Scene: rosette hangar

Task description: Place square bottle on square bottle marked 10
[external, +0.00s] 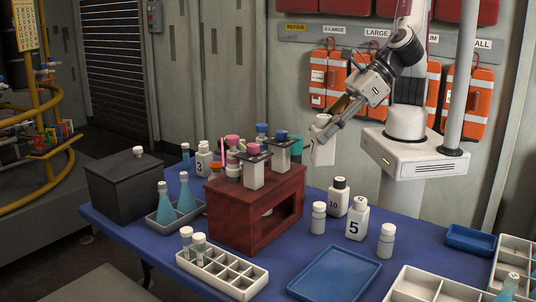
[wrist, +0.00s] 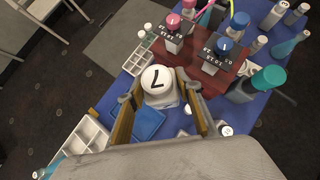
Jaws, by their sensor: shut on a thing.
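My gripper (external: 332,128) is shut on a white square bottle (external: 323,150), held in the air behind and right of the red-brown stand. The square bottle marked 10 (external: 338,203), white with a black cap, stands upright on the blue table. It is below and slightly right of the held bottle, clearly apart from it.
A bottle marked 5 (external: 357,223) and two small white-capped bottles (external: 318,219) (external: 386,242) stand close to bottle 10. The red-brown stand (external: 236,222) with capped bottles is to the left. A blue tray (external: 335,274) lies in front, and a white rack (external: 224,275) is at front left.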

